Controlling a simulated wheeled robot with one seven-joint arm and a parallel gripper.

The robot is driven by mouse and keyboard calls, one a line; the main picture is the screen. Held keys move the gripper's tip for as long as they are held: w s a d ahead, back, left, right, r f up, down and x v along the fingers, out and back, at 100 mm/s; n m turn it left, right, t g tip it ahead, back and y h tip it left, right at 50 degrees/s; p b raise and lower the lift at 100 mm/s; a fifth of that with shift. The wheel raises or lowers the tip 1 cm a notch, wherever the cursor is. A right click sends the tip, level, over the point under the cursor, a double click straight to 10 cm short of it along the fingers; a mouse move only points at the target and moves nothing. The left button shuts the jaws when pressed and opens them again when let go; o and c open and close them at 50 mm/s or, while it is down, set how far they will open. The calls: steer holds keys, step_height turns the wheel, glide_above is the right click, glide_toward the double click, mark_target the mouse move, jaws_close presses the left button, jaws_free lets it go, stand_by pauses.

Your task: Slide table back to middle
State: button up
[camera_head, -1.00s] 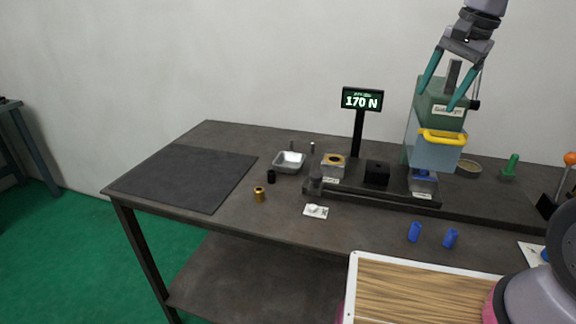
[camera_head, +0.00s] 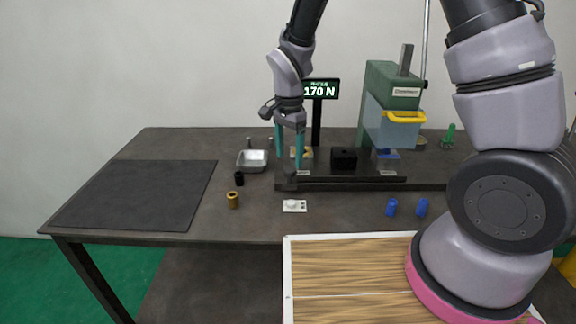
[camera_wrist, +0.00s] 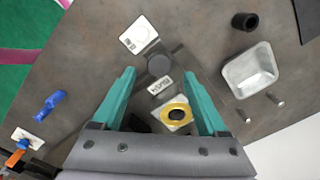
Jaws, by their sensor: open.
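The dark slide table (camera_head: 345,181) runs along the base in front of the green press (camera_head: 376,88). It carries a brass-ringed block (camera_head: 308,153) at the left, a black block (camera_head: 344,158) in the middle and a blue part (camera_head: 387,154) under the press head. My gripper (camera_head: 289,161) is open, pointing down over the slide's left end. In the wrist view, a dark round knob (camera_wrist: 159,65) shows between the fingertips (camera_wrist: 160,74), with a labelled plate beside it and the brass ring (camera_wrist: 174,112) nearer the palm. I cannot tell whether the fingers touch the knob.
The display (camera_head: 320,89) reads 170 N. A dark mat (camera_head: 140,194) is clear.

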mark_target(289, 169)
steer(key=shift+f, duration=2)
jaws_close()
